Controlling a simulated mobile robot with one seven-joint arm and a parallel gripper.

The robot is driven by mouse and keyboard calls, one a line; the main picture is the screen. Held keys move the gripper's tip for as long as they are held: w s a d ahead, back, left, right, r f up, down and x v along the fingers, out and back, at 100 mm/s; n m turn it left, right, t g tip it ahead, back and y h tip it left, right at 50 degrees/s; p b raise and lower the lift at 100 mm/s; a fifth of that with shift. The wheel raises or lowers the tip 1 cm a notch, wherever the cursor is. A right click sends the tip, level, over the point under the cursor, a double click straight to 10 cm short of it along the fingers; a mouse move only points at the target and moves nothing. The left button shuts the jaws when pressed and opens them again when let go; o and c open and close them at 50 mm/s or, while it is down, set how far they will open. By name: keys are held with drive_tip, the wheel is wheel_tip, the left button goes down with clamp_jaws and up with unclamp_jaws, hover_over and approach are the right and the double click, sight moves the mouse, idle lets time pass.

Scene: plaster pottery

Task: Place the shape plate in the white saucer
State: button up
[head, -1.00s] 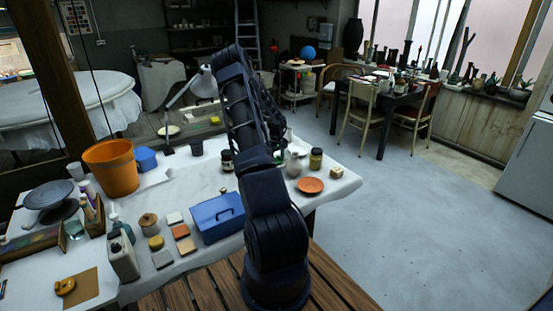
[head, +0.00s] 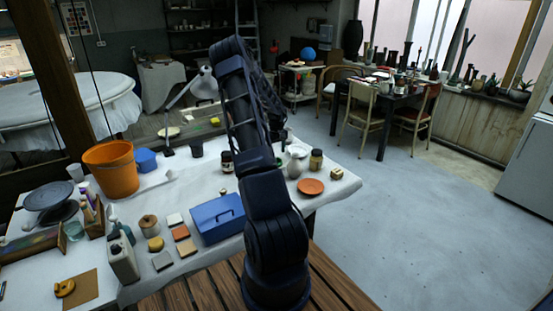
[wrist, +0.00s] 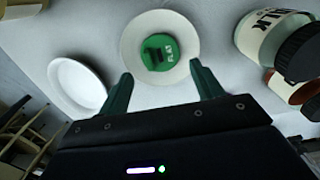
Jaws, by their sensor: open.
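A round green disc with black marks and lettering (wrist: 158,53), which looks like the shape plate, lies within a round pale saucer (wrist: 130,40) in the wrist view. A second white dish with a raised rim (wrist: 78,86) lies to its left; I cannot tell for certain which one is the white saucer. My gripper (wrist: 160,75) is open, with its green fingers apart over the near side of the pale saucer and nothing between the tips. In the head view my arm mostly hides the gripper; a pale dish (head: 298,151) shows just right of it.
A jar with a black lid (wrist: 265,35) stands close on the right in the wrist view.

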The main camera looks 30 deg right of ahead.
drive_tip(key=s+a+r+t+y, duration=0.1)
drive_tip(key=s+a+r, duration=0.1)
drive_tip(key=a+r, duration=0.6)
drive_tip(key=s+a+r, duration=0.2)
drive_tip(key=a+r, duration=0.3)
drive_tip(key=r, duration=0.7)
drive_tip(key=s+a+r+t, duration=0.1)
drive_tip(key=s+a+r, duration=0.7)
drive_tip(key=a+r, duration=0.3)
drive_tip(key=s+a+r+t, duration=0.1)
drive_tip(key=s+a, duration=0.5)
drive_tip(key=s, duration=0.2)
drive_tip(key=s+a+r, duration=0.1)
drive_tip(key=s+a, duration=0.4)
drive_tip(key=s, duration=0.4)
drive_tip(key=s+a+r+t+h, duration=0.1)
drive_tip(key=s+a+r, duration=0.1)
drive_tip(key=s+a, duration=0.4)
drive_tip(key=s, duration=0.3)
drive_tip(key=shift+s+a+t, duration=0.25)
drive_tip(key=shift+a+t, duration=0.05)
